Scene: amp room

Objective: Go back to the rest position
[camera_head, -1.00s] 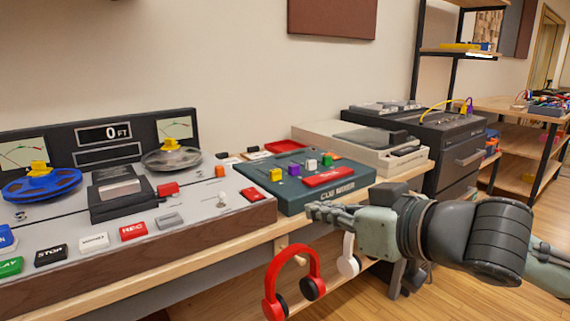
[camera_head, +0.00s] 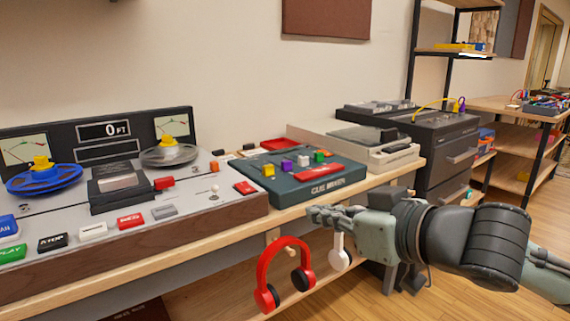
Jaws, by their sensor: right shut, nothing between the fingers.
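My right gripper (camera_head: 318,214) is shut and empty. It reaches in from the right and hangs in front of the wooden bench edge, just below the dark green cue maker box (camera_head: 282,195). It looks apart from the box, though the exact gap is hard to tell. Red headphones (camera_head: 263,271) hang below the bench edge to the lower left of the gripper. White headphones (camera_head: 341,258) hang just below the gripper, partly hidden by it. My left gripper does not show.
A tape machine (camera_head: 190,218) with a blue reel (camera_head: 70,179) and a grey reel fills the bench's left side. A beige turntable-like unit (camera_head: 310,131) and a dark cabinet (camera_head: 436,150) stand behind on the right. Wooden shelves (camera_head: 520,172) stand far right. Floor shows at lower right.

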